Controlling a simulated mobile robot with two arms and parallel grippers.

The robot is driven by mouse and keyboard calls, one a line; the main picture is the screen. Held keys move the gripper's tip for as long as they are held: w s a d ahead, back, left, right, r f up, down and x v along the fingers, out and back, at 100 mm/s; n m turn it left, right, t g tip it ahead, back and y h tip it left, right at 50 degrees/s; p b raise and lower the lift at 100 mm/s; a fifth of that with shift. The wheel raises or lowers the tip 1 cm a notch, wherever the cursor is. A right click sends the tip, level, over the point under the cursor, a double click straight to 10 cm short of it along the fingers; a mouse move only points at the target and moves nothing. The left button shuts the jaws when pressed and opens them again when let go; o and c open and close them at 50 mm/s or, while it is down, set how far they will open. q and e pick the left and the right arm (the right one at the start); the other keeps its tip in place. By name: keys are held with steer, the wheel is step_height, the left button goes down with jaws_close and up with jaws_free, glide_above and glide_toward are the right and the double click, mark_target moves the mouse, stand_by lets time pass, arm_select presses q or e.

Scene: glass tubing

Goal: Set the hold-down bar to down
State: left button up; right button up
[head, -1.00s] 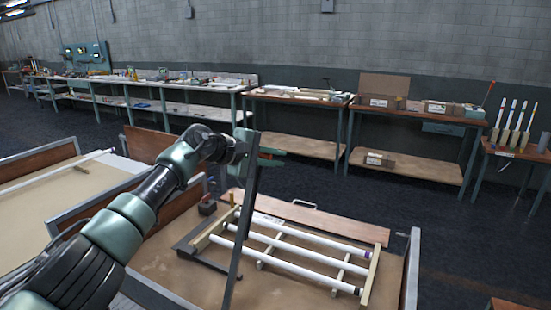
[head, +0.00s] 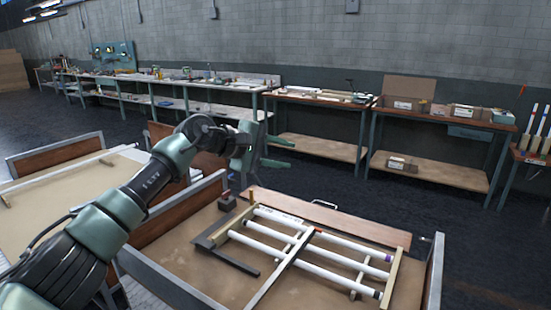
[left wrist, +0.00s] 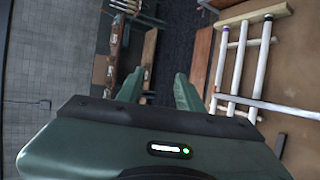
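The tubes rest on a wooden rack (head: 392,277) on the bench. My left gripper (head: 278,153) is open and empty, above and behind the rack, apart from the bar. In the left wrist view its two green fingers (left wrist: 158,92) are spread with nothing between them. The tubes show there at right (left wrist: 238,65). My right gripper is not in view.
The bench (head: 190,262) has raised metal edges and a wooden board (head: 330,218) at its back. A dark angled bracket (head: 232,259) and a small dark block (head: 227,202) lie left of the rack. Loaded workbenches line the grey wall.

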arm_select(q)
steer(key=v, duration=0.2)
steer(key=shift+s+a+r+b, duration=0.1)
steer(key=shift+s+a+b, duration=0.15)
steer(key=shift+a+b, duration=0.05)
steer(key=shift+d, duration=0.1)
